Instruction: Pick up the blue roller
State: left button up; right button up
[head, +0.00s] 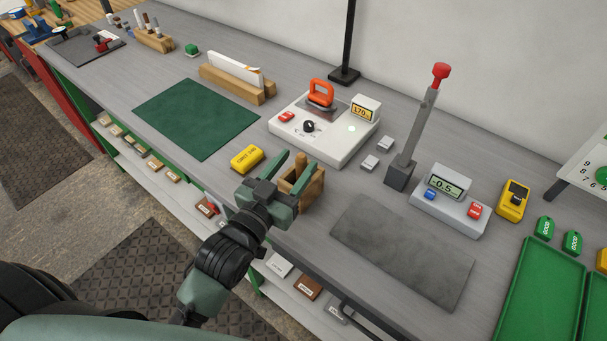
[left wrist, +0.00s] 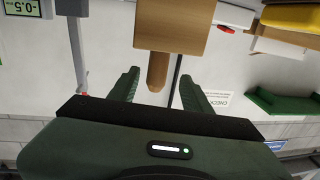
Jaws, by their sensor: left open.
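I cannot clearly make out a blue roller in either view. My left gripper (head: 299,160) is open, at the front edge of the bench beside a wooden holder (head: 312,193). In the left wrist view, a wooden block (left wrist: 170,28) with a rounded wooden peg (left wrist: 156,74) lies ahead. The peg shows between the two spread green fingers of the left gripper (left wrist: 159,78), with gaps on both sides. I cannot tell whether the peg is a roller's handle; anything behind the block is hidden. My right gripper is not in view.
A yellow block (head: 247,158) and green mat (head: 196,117) lie left of the gripper. A grey lever press (head: 401,170), grey mat (head: 404,258) and green tray (head: 541,290) are to the right. Small blue items (head: 12,28) stand far left.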

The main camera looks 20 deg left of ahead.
pick_arm(q)
jog(key=shift+w+d+r+p, duration=0.1)
jog(key=shift+w+d+p, duration=0.2)
jog(key=shift+w, duration=0.3)
jog(key=shift+w+d+r+p, duration=0.15)
jog(key=shift+w+p, duration=0.1)
jog(key=shift+w, duration=0.35)
jog(key=shift+w+d+f, duration=0.15)
jog(key=shift+w+f, duration=0.05)
jog(key=shift+w, duration=0.35)
jog(key=shift+w+d+f, duration=0.1)
jog(key=shift+w+f, duration=0.05)
jog(key=shift+w, duration=0.5)
grip_shut()
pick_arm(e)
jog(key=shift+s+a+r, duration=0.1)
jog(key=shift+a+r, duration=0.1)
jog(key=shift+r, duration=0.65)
pick_arm(q)
jog(key=shift+r, duration=0.1)
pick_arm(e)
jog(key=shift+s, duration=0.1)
